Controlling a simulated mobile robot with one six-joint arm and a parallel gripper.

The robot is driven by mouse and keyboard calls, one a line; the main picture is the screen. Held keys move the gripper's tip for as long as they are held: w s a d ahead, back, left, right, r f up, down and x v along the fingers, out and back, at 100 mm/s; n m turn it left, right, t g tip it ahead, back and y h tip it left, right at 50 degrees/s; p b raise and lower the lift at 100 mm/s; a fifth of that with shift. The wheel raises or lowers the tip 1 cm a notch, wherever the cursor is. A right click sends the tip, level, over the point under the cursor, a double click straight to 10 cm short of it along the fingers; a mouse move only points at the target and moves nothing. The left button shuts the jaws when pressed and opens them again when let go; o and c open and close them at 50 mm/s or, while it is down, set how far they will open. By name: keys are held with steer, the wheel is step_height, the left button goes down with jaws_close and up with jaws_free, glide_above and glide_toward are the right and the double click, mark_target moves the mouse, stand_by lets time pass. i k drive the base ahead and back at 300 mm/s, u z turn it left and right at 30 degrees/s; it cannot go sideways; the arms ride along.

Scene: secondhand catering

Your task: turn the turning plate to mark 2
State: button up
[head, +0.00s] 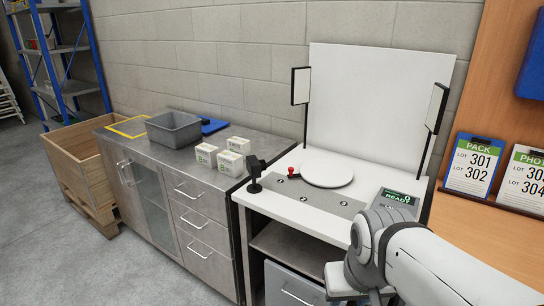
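The turning plate (327,172) is a round white disc lying flat on the white bench top, in front of a white backdrop. A small red knob (292,170) is at the plate's left edge. A grey strip (318,199) with several small round marks runs in front of the plate; their numbers are too small to read. A display (398,198) right of the plate shows green text that seems to read READY. My arm reaches in from the lower right, short of the plate. My gripper's fingers are not visible.
A black camera-like device (255,172) stands at the bench's left front corner. Two upright lamp panels (301,86) (436,107) flank the backdrop (370,100). White boxes (230,160) and a grey bin (174,128) stand on the steel counter at left. Lot cards (473,165) stand at right.

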mark_target(322, 172)
steer(key=u, duration=0.25)
steer(key=i, duration=1)
steer(key=z, duration=0.25)
